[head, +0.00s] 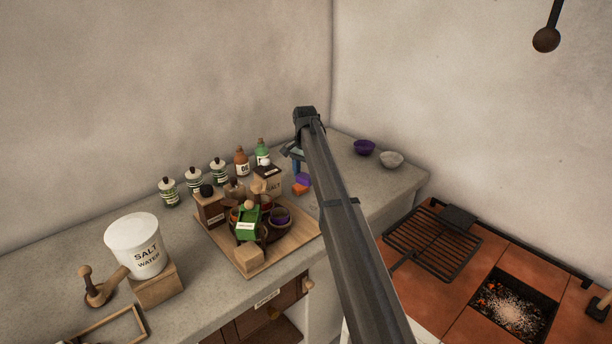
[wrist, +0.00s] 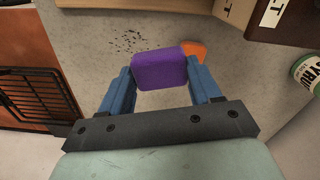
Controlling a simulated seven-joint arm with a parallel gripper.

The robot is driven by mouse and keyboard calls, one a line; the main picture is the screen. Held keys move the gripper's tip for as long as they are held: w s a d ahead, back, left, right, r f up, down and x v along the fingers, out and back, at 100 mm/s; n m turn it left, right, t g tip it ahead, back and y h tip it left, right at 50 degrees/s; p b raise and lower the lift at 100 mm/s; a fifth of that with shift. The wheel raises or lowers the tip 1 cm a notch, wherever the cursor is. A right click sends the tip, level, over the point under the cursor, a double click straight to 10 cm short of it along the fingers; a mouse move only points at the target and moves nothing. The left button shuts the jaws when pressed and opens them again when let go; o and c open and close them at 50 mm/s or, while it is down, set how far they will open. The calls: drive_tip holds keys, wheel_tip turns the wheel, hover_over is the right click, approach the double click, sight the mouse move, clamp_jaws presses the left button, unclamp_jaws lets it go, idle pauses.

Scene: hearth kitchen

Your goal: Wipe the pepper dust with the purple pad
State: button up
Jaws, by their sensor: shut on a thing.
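The purple pad (wrist: 160,71) is a small rounded block between the two blue fingers of my gripper (wrist: 163,82) in the wrist view. The gripper is shut on it. In the head view the pad (head: 303,179) shows just left of my arm, over the stone counter. The pepper dust (wrist: 130,41) is a scatter of dark specks on the counter, left of and beyond the pad in the wrist view. The pad does not cover the visible specks. I cannot tell whether the pad touches the counter. In the head view I cannot make out the dust.
An orange block (wrist: 193,48) lies just beside the pad. A wooden tray (head: 296,236) with jars and bowls stands left of my arm. A black grill rack (head: 432,245) lies right of the counter.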

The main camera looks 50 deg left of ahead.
drive_tip(key=m, duration=0.4)
drive_tip(key=shift+w+a, duration=0.1)
drive_tip(key=shift+a, duration=0.1)
drive_tip(key=m, duration=0.5)
drive_tip(key=shift+a+m, duration=0.1)
drive_tip(key=shift+m, duration=0.3)
drive_tip(key=m, duration=0.5)
drive_tip(key=shift+w, duration=0.1)
drive_tip(key=m, duration=0.5)
drive_tip(key=shift+m, duration=0.3)
